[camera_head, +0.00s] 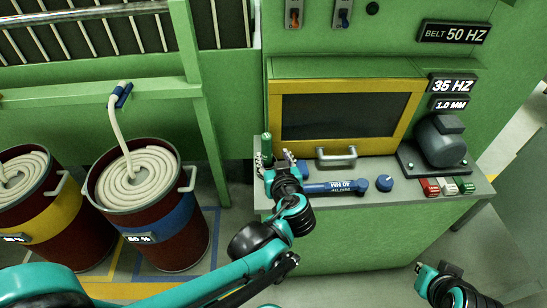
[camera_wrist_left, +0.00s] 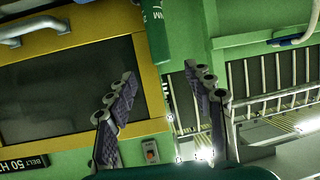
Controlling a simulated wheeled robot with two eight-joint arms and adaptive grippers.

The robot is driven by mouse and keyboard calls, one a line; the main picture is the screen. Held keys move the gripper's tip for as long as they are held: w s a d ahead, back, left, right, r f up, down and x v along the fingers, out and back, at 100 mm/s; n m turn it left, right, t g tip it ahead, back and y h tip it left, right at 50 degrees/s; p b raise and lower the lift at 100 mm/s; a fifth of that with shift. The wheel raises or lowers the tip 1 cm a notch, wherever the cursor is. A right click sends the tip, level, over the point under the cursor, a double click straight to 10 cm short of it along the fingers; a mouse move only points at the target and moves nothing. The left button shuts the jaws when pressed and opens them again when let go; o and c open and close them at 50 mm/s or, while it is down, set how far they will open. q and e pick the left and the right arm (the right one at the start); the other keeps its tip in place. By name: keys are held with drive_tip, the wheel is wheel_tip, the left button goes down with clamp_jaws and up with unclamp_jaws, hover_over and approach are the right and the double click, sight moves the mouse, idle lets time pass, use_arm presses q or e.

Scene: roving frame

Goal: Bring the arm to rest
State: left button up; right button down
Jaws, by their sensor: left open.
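My left arm (camera_head: 225,280) reaches from the lower left toward the green machine. Its gripper (camera_head: 276,158) is over the left end of the machine's grey ledge, open and with nothing held. In the left wrist view, its two fingers (camera_wrist_left: 165,95) stand wide apart. A green bar marked NM (camera_wrist_left: 153,30) shows at the top, beyond the gap between them; I cannot tell its distance. Part of my right arm (camera_head: 445,288) shows at the lower right, with no fingers visible.
A blue 40 NM tool (camera_head: 335,187) and a blue knob (camera_head: 384,183) lie on the ledge (camera_head: 410,195) right of the gripper. A yellow-framed window (camera_head: 345,88) with a handle (camera_head: 336,157) stands behind. A motor (camera_head: 440,140) is right; rope-filled drums (camera_head: 160,235) stand left.

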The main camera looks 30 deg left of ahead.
idle(0.4)
use_arm(q)
drive_tip(key=s+d+f+m+g+h, duration=0.3)
drive_tip(key=s+d+m+h, duration=0.4)
drive_tip(key=s, duration=0.3)
drive_tip(key=shift+d+f+m+h, duration=0.4)
drive_tip(key=shift+d+f+h, duration=0.2)
drive_tip(key=shift+f+h, duration=0.25)
